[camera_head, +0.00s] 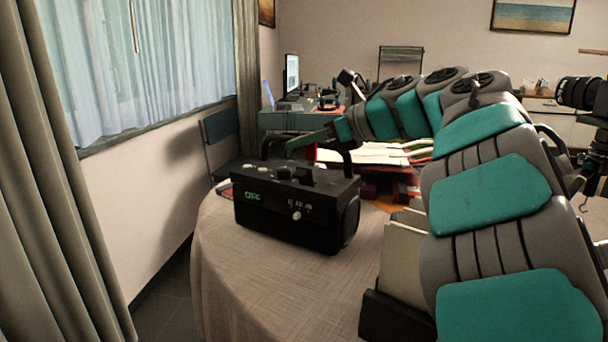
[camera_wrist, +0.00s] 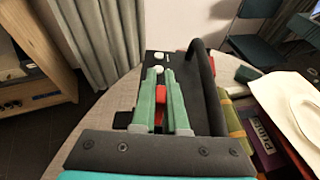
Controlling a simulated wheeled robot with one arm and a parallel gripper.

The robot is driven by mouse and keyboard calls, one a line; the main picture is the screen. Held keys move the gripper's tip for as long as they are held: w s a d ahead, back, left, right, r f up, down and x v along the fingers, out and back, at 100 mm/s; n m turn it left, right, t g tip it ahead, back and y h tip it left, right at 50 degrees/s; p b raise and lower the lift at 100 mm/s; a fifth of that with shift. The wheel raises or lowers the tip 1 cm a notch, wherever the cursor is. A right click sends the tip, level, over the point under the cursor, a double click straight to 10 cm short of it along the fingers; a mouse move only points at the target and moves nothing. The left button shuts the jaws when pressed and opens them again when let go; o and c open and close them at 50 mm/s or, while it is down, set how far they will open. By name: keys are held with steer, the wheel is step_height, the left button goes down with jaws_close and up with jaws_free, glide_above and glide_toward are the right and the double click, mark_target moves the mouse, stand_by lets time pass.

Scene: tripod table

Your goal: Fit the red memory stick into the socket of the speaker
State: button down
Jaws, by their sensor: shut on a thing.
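The speaker is a black box (camera_head: 290,218) with a carrying handle, knobs on top and a green "OFF" display, standing on the round table. In the wrist view its dark top (camera_wrist: 190,112) lies beneath my fingers. My gripper (camera_head: 291,146) reaches in from the right, and its green fingers are over the speaker's top in the head view. In the wrist view my gripper (camera_wrist: 162,78) is shut on the red memory stick (camera_wrist: 160,96), which shows between the fingers. The fingers partly hide the stick. I cannot make out the socket, or whether the stick touches the speaker.
The speaker's handle (camera_wrist: 206,85) rises close to the right of my fingers in the wrist view. Books and papers (camera_head: 370,155) lie behind the speaker. The tablecloth (camera_head: 270,280) in front is clear. A chair (camera_head: 222,140) and curtain (camera_head: 70,200) stand beyond the table.

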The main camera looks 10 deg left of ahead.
mark_target(290, 175)
steer(key=shift+d+f, duration=0.1)
steer(key=shift+f, duration=3.05)
steer(key=c, duration=1.2)
jaws_free()
steer(key=shift+c, duration=0.2)
steer(key=b+v, duration=0.1)
steer(key=v, duration=1.1)
steer(key=shift+r, duration=0.15)
